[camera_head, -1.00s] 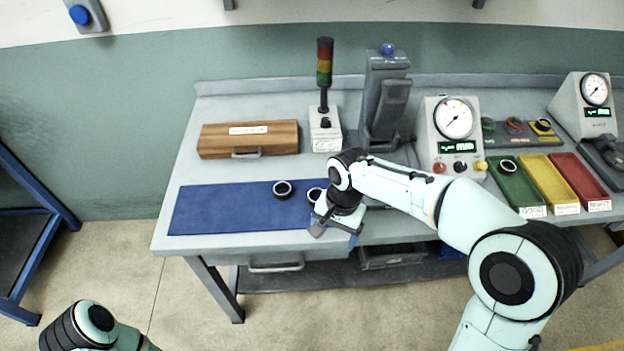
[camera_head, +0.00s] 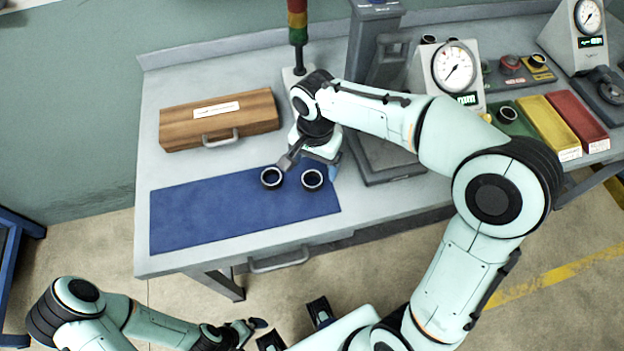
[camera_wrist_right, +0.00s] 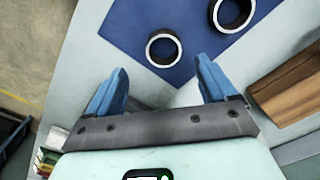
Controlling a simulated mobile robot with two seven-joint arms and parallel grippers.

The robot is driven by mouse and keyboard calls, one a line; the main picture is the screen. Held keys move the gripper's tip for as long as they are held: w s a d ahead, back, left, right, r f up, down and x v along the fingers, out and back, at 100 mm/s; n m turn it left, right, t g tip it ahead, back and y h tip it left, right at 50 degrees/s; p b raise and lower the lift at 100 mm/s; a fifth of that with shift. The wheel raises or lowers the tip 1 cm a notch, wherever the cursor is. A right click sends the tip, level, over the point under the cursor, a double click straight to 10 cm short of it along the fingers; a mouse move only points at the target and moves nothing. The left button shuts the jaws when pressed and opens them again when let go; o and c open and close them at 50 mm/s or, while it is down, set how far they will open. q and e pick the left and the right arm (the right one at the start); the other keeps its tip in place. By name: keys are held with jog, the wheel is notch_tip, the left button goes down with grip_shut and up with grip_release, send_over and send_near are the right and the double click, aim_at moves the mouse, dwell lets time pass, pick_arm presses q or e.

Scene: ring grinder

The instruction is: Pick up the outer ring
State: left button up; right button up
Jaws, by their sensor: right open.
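Two dark rings with pale rims lie on the blue mat (camera_head: 200,215): a left ring (camera_head: 271,177) and a right ring (camera_head: 312,179). Which one is the outer ring I cannot tell. My right gripper (camera_head: 310,166) is open, above the mat's back right edge, just behind the right ring. In the right wrist view, the nearer ring (camera_wrist_right: 163,49) lies just beyond the space between the open blue fingers (camera_wrist_right: 161,72), with nothing held. The farther ring (camera_wrist_right: 232,13) is cut by the top edge. My left gripper (camera_head: 246,329) is low at the front, away from the table; its jaws are unclear.
A wooden case (camera_head: 220,120) stands behind the mat. A signal tower (camera_head: 298,30) and a grey press-like stand (camera_head: 385,150) stand behind and right of my right gripper. A dial gauge (camera_head: 455,68) and coloured trays (camera_head: 550,125) are farther right. The mat's left half is clear.

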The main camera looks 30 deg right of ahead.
aim_at(312, 183)
jog(key=shift+w+a+f, duration=0.1)
jog(key=shift+w+f, duration=0.05)
jog(key=shift+f, duration=1.4)
jog(key=shift+w+a+f, duration=0.1)
jog(key=shift+f, duration=1.4)
jog(key=c, duration=1.2)
